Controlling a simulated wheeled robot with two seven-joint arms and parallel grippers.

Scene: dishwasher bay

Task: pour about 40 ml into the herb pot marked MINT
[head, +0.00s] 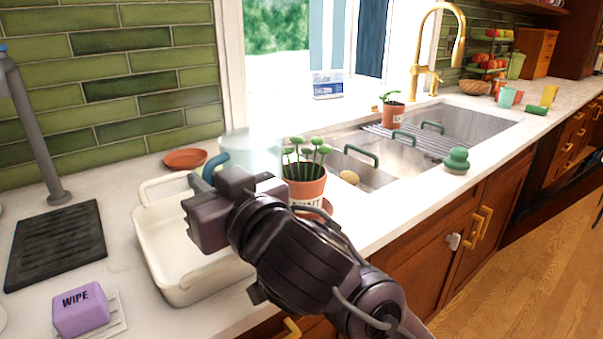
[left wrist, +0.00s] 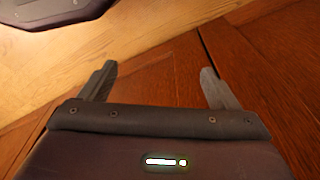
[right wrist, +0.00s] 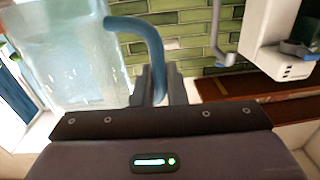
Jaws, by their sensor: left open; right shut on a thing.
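A terracotta pot (head: 303,188) with round green leaves stands at the counter's front, its white label partly hidden by my arm; the end of MINT shows. A terracotta saucer (head: 326,207) shows at its base. A clear, pale-blue jug (head: 262,152) is just left of and behind the pot, partly behind my gripper. My right gripper (head: 222,172) is shut on its blue-green handle, which shows in the right wrist view (right wrist: 152,35) with the jug (right wrist: 70,65). Its water level and tilt are hard to tell. My left gripper (left wrist: 160,82) is open and empty, facing brown cabinet fronts.
A white basin (head: 165,235) lies below and left of my right gripper. A second potted plant (head: 392,115) stands by the sink rack. An empty saucer (head: 185,158), purple WIPE sponge (head: 80,308) and green stacked object (head: 456,160) sit on the counter.

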